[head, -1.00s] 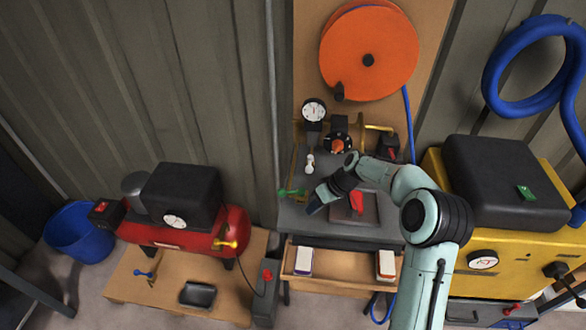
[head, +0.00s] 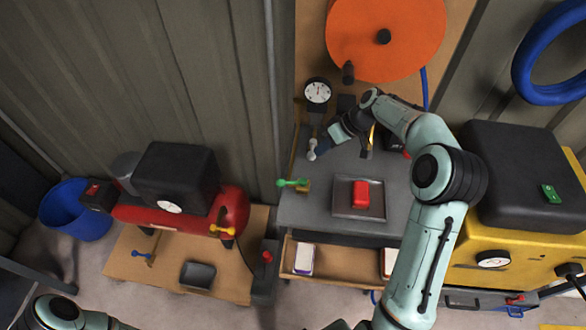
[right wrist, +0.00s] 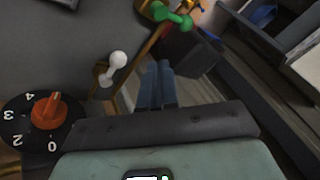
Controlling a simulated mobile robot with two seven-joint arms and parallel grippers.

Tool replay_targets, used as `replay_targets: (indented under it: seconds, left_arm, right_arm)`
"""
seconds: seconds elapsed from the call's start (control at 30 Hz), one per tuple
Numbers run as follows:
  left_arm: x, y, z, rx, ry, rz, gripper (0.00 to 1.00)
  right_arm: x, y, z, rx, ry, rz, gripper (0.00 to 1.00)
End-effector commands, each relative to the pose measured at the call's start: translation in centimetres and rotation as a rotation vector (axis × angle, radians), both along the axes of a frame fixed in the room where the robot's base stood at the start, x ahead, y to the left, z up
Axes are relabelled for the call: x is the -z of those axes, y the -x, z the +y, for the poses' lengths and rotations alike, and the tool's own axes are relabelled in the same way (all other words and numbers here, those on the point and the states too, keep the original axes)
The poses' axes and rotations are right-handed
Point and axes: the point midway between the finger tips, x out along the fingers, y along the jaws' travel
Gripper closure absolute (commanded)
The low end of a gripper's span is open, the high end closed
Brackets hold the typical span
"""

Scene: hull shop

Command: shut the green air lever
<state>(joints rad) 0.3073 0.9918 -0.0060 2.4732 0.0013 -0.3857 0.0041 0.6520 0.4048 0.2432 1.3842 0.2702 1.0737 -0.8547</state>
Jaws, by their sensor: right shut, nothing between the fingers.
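The green air lever (head: 293,183) is at the left edge of the grey bench, its green handle lying crosswise on a brass fitting. It also shows at the top of the right wrist view (right wrist: 173,17). My right gripper (head: 321,148) is shut and empty, beside the white-handled lever (head: 312,151) behind the green one. In the right wrist view its closed blue fingers (right wrist: 158,72) are just right of the white handle (right wrist: 117,60), with a gap to the green lever. Whether the fingers touch the white handle I cannot tell. My left gripper is out of view.
A gauge (head: 317,92) stands behind the white lever. A dial with an orange knob (right wrist: 47,110) is close by the right gripper. A red block (head: 360,194) sits on a dark plate. An open drawer (head: 330,263) juts out below the bench. A red compressor (head: 180,218) stands at left.

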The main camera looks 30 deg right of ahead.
Motion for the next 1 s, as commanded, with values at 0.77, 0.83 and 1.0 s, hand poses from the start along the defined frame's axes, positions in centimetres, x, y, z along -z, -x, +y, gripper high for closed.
replay_targets:
  seconds: [0.77,0.83,1.0]
  left_arm:
    - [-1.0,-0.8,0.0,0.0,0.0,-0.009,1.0]
    - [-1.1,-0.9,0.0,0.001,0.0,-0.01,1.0]
    - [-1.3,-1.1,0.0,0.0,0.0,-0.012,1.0]
  right_arm:
    - [8.6,-3.1,5.0,-0.003,-0.003,0.003,1.0]
    - [8.5,-2.9,6.3,-0.003,-0.001,0.001,1.0]
    - [8.9,-2.7,8.0,-0.001,0.0,0.0,1.0]
